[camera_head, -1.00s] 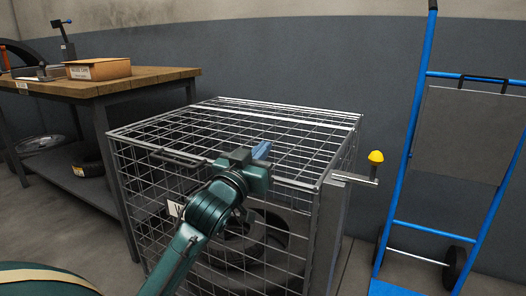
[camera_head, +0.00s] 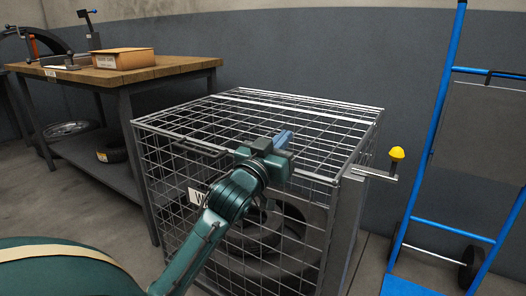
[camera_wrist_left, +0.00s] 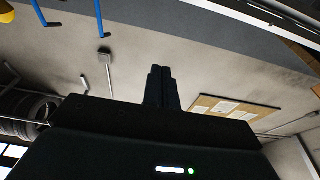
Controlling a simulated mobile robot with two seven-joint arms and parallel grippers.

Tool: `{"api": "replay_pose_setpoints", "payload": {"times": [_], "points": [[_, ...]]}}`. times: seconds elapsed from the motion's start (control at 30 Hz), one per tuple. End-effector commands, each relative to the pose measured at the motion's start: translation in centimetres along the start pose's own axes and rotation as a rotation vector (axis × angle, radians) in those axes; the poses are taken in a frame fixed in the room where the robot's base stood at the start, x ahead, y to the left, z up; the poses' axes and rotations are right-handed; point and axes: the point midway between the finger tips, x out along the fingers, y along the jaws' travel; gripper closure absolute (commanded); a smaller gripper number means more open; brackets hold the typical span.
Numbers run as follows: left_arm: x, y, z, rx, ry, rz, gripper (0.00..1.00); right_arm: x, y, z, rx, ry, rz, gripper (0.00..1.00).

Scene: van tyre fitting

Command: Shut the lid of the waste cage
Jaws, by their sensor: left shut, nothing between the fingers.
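The waste cage (camera_head: 232,236) is a grey wire-mesh box with a white label on its front and dark tyres inside. Its mesh lid (camera_head: 320,118) lies flat across the top, level with the rim, with a dark handle bar (camera_head: 187,145) at the front edge. My left gripper (camera_head: 283,139) is shut and empty, over the front part of the lid. I cannot tell whether it touches the mesh. Its closed fingers also show in the left wrist view (camera_wrist_left: 160,88). My right gripper is not in view.
A crank with a yellow knob (camera_head: 397,153) sticks out right of the cage. A blue hand truck (camera_head: 437,120) stands farther right. A wooden workbench (camera_head: 160,69) with a cardboard box (camera_head: 123,58) stands at the left. The wrist view shows a notice board (camera_wrist_left: 225,108).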

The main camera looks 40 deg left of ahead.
Motion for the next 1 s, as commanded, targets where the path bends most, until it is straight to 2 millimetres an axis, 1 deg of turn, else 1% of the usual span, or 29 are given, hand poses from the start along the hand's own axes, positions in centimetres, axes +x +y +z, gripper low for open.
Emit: {"api": "replay_pose_setpoints", "payload": {"times": [0.03, 0.07, 0.13, 0.17, 0.2, 0.4, 0.6, 0.8, 1.0], "points": [[0.7, -0.1, -1.6, -0.001, -0.001, 0.000, 1.00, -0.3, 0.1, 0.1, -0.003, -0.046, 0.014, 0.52], [1.0, -0.1, -2.0, 0.000, 0.000, 0.000, 1.00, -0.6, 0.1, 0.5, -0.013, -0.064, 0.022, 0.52], [1.7, -0.2, -3.0, -0.001, 0.001, 0.001, 1.00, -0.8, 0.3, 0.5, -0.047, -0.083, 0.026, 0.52], [0.7, -0.1, -1.9, -0.002, -0.005, 0.002, 1.00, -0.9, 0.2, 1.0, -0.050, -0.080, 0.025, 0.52], [-0.4, -0.1, -1.6, -0.002, -0.006, 0.001, 1.00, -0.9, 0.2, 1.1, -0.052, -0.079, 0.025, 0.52], [-4.5, -0.2, -1.2, -0.002, -0.005, 0.000, 1.00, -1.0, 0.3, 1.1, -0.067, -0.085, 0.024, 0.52], [-7.3, -0.2, -0.9, -0.001, -0.003, 0.000, 1.00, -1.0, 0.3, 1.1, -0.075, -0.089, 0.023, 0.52], [-8.6, -0.2, -0.8, 0.000, 0.000, 0.000, 1.00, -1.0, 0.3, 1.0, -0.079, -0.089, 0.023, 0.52], [-8.7, -0.2, -0.8, 0.000, 0.001, 0.000, 1.00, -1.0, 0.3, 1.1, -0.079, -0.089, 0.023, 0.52]]}}
